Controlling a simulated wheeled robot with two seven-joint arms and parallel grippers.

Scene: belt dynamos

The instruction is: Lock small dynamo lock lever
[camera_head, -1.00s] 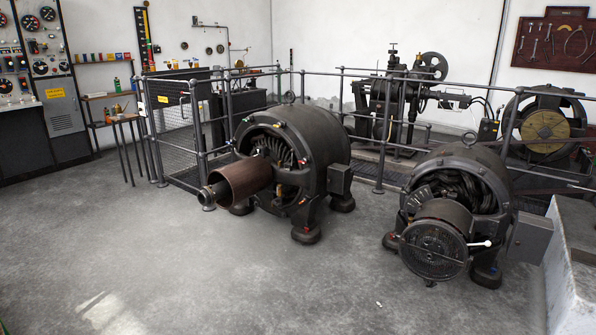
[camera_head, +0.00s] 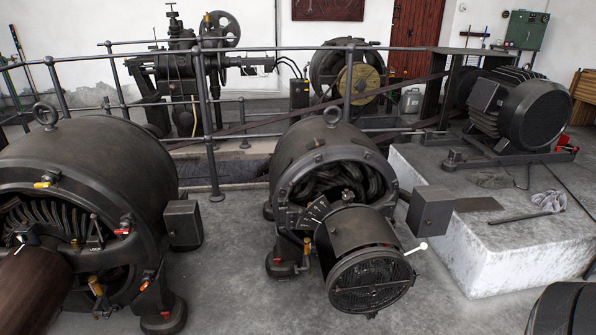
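The small dynamo (camera_head: 322,165) stands in the middle of the view, a dark machine with a round body and a ring on top. Its drum-shaped front with a round mesh face (camera_head: 370,284) points toward me. A lever with a white knob (camera_head: 418,248) sticks out to the right of this front part, angled slightly upward. I cannot tell from here whether this is the lock lever or whether it is locked. Neither of my grippers is in view.
A larger dynamo (camera_head: 95,165) stands close on the left. A pale concrete block (camera_head: 520,258) with a motor (camera_head: 515,108) on it stands on the right. Railings (camera_head: 212,150) run behind the dynamos. Grey floor lies between the two dynamos.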

